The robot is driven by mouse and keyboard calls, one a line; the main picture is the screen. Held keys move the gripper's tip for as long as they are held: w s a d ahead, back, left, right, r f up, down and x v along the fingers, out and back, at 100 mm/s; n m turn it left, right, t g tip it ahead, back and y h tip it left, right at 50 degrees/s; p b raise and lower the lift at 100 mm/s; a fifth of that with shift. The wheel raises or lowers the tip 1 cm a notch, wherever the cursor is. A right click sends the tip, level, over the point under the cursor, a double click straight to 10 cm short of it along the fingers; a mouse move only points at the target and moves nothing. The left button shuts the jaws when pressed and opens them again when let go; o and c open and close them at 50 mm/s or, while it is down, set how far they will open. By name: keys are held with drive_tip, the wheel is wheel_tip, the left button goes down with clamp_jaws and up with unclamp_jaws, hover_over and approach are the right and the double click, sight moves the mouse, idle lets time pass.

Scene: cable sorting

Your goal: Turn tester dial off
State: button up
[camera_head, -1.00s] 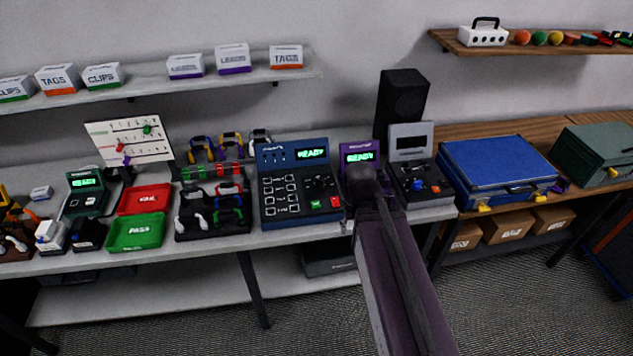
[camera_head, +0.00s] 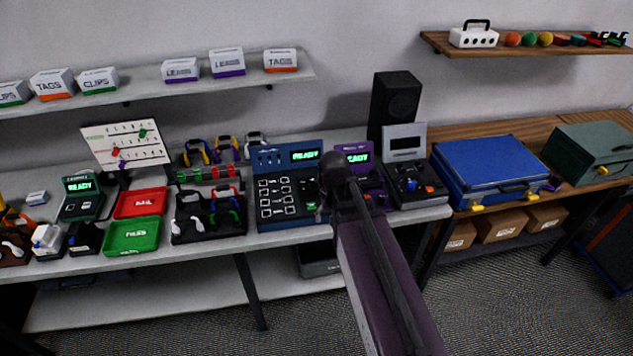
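The blue tester (camera_head: 262,222) stands on the grey bench at mid-picture, with a lit green READY display (camera_head: 305,155) and a grid of sockets on its left half. A small green and dark control area (camera_head: 311,188) shows at its right side; I cannot make out the dial's setting. My arm comes up from the lower right and covers the tester's right edge. My gripper (camera_head: 323,204) is at the arm's far end, over the tester's lower right corner. Its fingers are small and mostly hidden, so I cannot tell whether they touch the tester or hold anything.
A purple unit with a READY display (camera_head: 358,156) is partly behind my arm. A black device (camera_head: 415,190) and a blue case (camera_head: 487,165) stand to the right. Left are a black cable rack (camera_head: 208,236), a red tray (camera_head: 141,204) and a green tray (camera_head: 132,238).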

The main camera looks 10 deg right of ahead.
sight(315, 181)
drive_tip(key=w+r+m+p, duration=0.1)
drive_tip(key=w+m, duration=0.3)
drive_tip(key=w, duration=0.8)
drive_tip(key=w+r+m+p, duration=0.2)
drive_tip(key=w+m, duration=0.1)
drive_tip(key=w, duration=1)
drive_tip(key=shift+r+m, duration=0.25)
drive_tip(key=shift+m, duration=0.15)
drive_tip(key=shift+f, duration=0.15)
wheel_tip(315, 181, down, 14)
drive_tip(key=b, duration=1.3)
drive_tip(key=shift+r+b, duration=0.25)
drive_tip(key=shift+b, duration=0.05)
